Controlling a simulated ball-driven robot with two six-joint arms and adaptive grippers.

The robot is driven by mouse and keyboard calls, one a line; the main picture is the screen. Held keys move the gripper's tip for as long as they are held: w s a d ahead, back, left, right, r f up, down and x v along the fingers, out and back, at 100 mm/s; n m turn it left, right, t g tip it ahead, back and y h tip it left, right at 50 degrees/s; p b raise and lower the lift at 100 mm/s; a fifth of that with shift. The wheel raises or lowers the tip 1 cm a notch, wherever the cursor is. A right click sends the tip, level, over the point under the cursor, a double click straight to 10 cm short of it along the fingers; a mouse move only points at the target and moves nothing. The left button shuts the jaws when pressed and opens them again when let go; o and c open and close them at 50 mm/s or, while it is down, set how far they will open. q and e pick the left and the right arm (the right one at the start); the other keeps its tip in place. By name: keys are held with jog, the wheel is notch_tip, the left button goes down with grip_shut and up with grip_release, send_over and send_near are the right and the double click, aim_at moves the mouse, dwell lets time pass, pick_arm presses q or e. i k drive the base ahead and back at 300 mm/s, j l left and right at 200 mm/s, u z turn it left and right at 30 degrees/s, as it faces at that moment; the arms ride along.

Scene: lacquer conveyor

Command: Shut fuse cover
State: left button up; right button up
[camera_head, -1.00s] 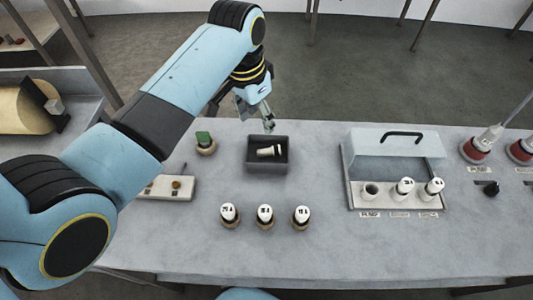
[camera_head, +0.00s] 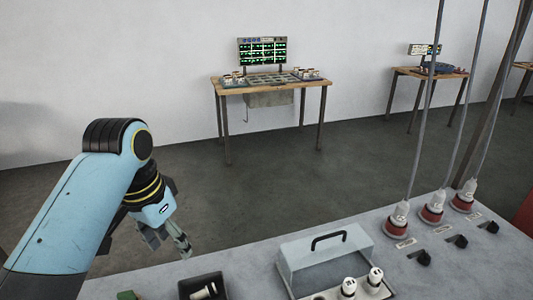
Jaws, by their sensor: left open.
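The fuse cover (camera_head: 324,254) is a clear box-like lid with a black handle (camera_head: 329,240). It stands raised at the back of the white fuse base, and two white fuses (camera_head: 349,286) (camera_head: 375,276) are exposed in front of it. The base's lower part is cut off by the frame edge. My left gripper (camera_head: 172,243) is open and empty, left of the cover and well apart from it, beyond the dark tray. My right gripper is not in view.
A dark tray (camera_head: 222,280) holding a pale fuse (camera_head: 204,291) sits at the bottom edge. Red-and-white plugs (camera_head: 397,219) with cables and black knobs (camera_head: 424,258) stand right of the cover. A wooden table with a green-lit panel (camera_head: 262,50) stands beyond.

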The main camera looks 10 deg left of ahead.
aim_at(284, 262)
jog(key=k, duration=1)
